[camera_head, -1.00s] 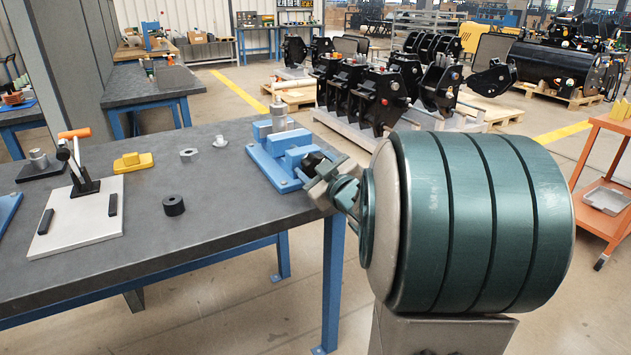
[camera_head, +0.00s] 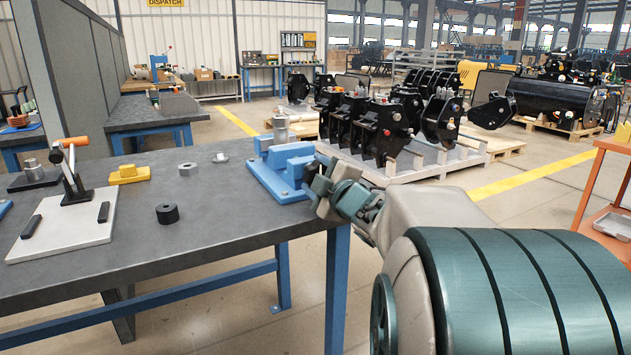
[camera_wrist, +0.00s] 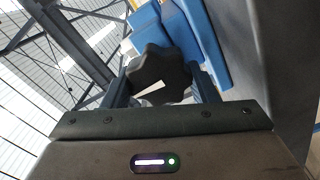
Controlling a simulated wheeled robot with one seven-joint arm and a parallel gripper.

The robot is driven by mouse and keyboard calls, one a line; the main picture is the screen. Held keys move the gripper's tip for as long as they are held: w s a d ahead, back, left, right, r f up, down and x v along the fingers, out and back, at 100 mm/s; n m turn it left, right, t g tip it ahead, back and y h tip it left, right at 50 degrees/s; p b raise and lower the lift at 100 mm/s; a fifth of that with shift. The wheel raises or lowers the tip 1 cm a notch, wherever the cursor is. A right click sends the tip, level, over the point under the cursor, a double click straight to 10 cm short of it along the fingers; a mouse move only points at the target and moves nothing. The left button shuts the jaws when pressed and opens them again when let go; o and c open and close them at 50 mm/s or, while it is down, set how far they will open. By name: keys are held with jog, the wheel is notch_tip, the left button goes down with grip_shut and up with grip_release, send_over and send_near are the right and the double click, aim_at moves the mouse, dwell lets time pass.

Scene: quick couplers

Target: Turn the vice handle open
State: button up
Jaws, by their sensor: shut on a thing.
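The blue vice (camera_head: 284,168) stands at the right end of the grey workbench, with a grey cylindrical part (camera_head: 280,131) upright at its back. The vice handle is a black lobed knob with a white mark (camera_wrist: 160,76) in the wrist view. My gripper (camera_wrist: 160,88) has one finger on each side of this knob and is shut on it. In the head view my gripper (camera_head: 316,180) is at the vice's right side, at the bench edge, and hides most of the knob. My arm comes in from the lower right.
The workbench (camera_head: 220,205) also carries a black ring (camera_head: 167,213), a nut (camera_head: 187,169), a yellow block (camera_head: 130,174) and a white plate with an orange-handled clamp (camera_head: 70,222). An orange cart (camera_head: 603,225) stands at the right. Black machine parts (camera_head: 375,125) sit on pallets behind.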

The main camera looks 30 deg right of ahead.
dwell(0.4)
jog(key=o, duration=1)
